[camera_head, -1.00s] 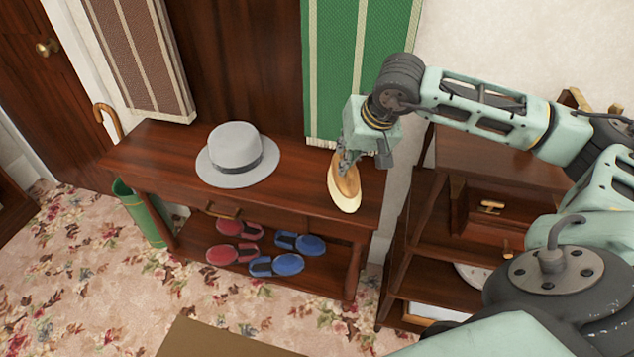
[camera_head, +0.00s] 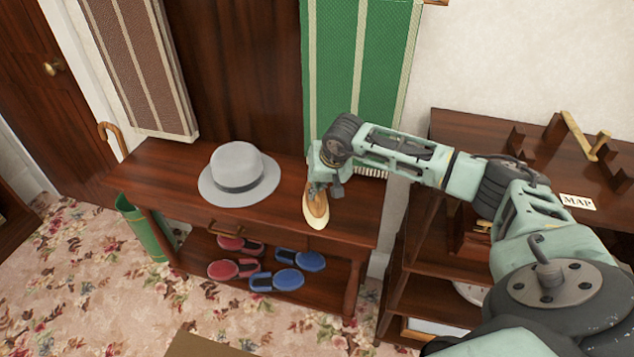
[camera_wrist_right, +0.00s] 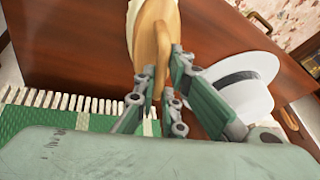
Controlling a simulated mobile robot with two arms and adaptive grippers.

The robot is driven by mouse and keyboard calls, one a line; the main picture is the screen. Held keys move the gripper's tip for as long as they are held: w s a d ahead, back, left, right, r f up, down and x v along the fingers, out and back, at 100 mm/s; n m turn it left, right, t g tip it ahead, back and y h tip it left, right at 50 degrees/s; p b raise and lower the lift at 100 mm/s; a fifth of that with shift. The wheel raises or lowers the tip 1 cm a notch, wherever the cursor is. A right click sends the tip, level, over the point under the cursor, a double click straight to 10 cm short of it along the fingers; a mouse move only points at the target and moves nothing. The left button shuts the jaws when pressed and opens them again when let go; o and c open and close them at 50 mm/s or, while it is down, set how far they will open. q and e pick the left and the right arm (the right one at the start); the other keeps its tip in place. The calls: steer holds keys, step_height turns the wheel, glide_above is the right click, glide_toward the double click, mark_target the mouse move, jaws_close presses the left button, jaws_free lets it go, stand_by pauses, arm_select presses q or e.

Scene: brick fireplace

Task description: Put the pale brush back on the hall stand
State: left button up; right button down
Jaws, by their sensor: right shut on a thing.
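The pale brush (camera_head: 316,208) has a tan wooden back and a cream edge. My right gripper (camera_head: 317,186) is shut on it, over the right half of the hall stand's top (camera_head: 278,213). In the right wrist view the fingers (camera_wrist_right: 160,88) close around a narrow part of the brush (camera_wrist_right: 153,35). I cannot tell whether the brush touches the wood. The hall stand is dark brown, with a lower shelf. My left gripper is not in view.
A grey hat (camera_head: 238,176) sits on the stand, left of the brush. Red slippers (camera_head: 224,269) and blue slippers (camera_head: 285,280) are on the lower shelf. A green striped cloth (camera_head: 360,75) hangs behind. A dark shelf unit (camera_head: 425,268) stands at the right.

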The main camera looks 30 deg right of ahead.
steer(key=shift+f, duration=0.25)
steer(key=c, duration=1.8)
jaws_free()
steer(key=shift+c, duration=0.2)
steer(key=shift+r, duration=0.25)
steer(key=shift+s+r, duration=0.15)
steer(key=shift+r, duration=0.2)
steer(key=b+v, duration=0.2)
steer(key=v, duration=0.9)
